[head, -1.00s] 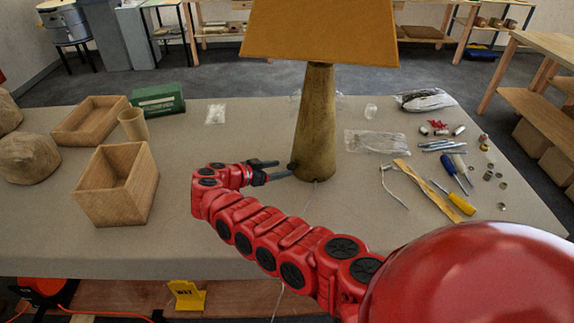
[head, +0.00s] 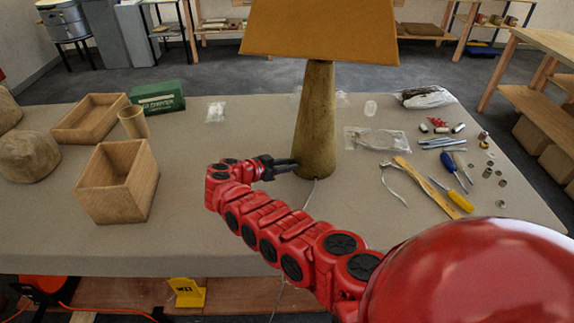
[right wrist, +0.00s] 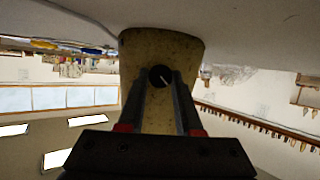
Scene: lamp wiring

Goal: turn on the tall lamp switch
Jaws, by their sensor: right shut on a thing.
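The tall lamp stands on the table, with a tapered yellow-brown base (head: 316,125) and an orange-tan shade (head: 320,30). In the right wrist view its base (right wrist: 160,45) appears upside down. A round black switch knob (right wrist: 160,76) with a pale line on it sits low on the base, between my fingertips. My right gripper (head: 296,165) reaches the left side of the base, and also shows in the right wrist view (right wrist: 160,80). It is shut on the knob, which its fingers hide in the head view. My left gripper is out of view.
Two wooden boxes (head: 118,183) and (head: 90,119), a beige cup (head: 133,123) and a green box (head: 158,97) stand left. A thin cord (head: 309,194) runs from the lamp. The table's front left is clear.

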